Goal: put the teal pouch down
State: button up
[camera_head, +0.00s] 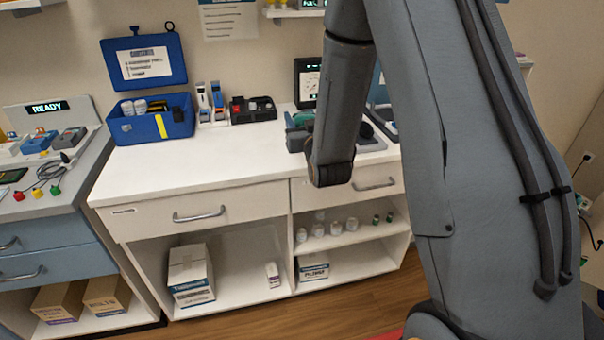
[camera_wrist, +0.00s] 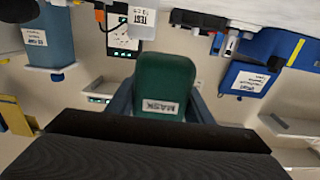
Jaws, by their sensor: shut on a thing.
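The teal pouch (camera_wrist: 165,85) has a white label reading MASK and fills the middle of the wrist view. My gripper (camera_wrist: 162,108) is shut on it, with one grey finger at each side. In the head view my gripper (camera_head: 299,138) is over the right part of the white counter (camera_head: 190,160), partly behind my arm. A small piece of the teal pouch (camera_head: 303,118) shows there beside the fingers. I cannot tell whether the pouch touches the counter.
An open blue case (camera_head: 150,128) stands at the counter's back left. A black tray (camera_head: 253,110) and a dark-framed screen (camera_head: 308,82) stand along the wall. A grey device (camera_head: 368,140) is right of my gripper. The counter's left and middle front are clear.

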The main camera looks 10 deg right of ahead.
jog(key=shift+w+f+p, duration=0.1)
jog(key=shift+w+f, duration=0.1)
jog(key=shift+f, duration=1.2)
jog(key=shift+w+f+p, duration=0.15)
jog(key=shift+w+f, duration=0.05)
jog(key=shift+f, duration=1.2)
jog(key=shift+w+f+p, duration=0.1)
jog(key=shift+w+f, duration=0.1)
jog(key=shift+f, duration=1.2)
jog(key=shift+f, duration=0.1)
jog(key=shift+f, duration=0.15)
jog(key=o, duration=1.1)
